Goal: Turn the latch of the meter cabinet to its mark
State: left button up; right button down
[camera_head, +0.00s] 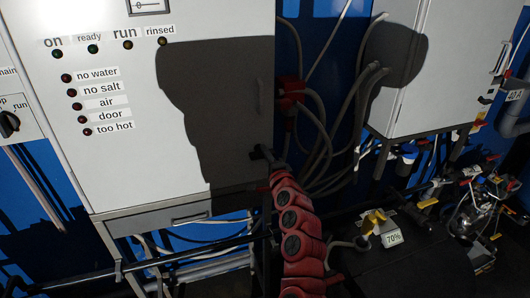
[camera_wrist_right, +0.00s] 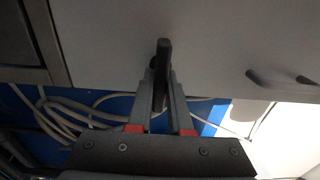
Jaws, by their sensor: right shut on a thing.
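A dark latch (camera_wrist_right: 163,52) stands out from a grey-looking cabinet face in the right wrist view. It points roughly upright in that picture. My right gripper (camera_wrist_right: 161,88) is shut on it, one finger on each side. In the head view my red right arm reaches up to the lower right part of a large white cabinet (camera_head: 120,160), and the right gripper (camera_head: 262,154) is at its front near the right edge. The latch is too small and shaded to make out there. I cannot see a mark for the latch. My left gripper is not in view.
A second white cabinet (camera_head: 425,75) stands at right, with grey cables between. A dark box with a yellow valve (camera_head: 373,220) and a 70% tag (camera_head: 391,238) lies lower right. Dark handles (camera_wrist_right: 262,79) show in the wrist view.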

dwell(0.4)
jog(key=c, duration=0.8)
grip_release()
jog(key=shift+c, duration=0.2)
jog(key=shift+s+b, duration=0.3)
jog(key=shift+s, duration=0.1)
jog(key=b+v, duration=0.1)
jog(key=v, duration=1.5)
jog(key=shift+s+d, duration=0.2)
jog(key=shift+s, duration=0.1)
jog(key=shift+w, duration=0.1)
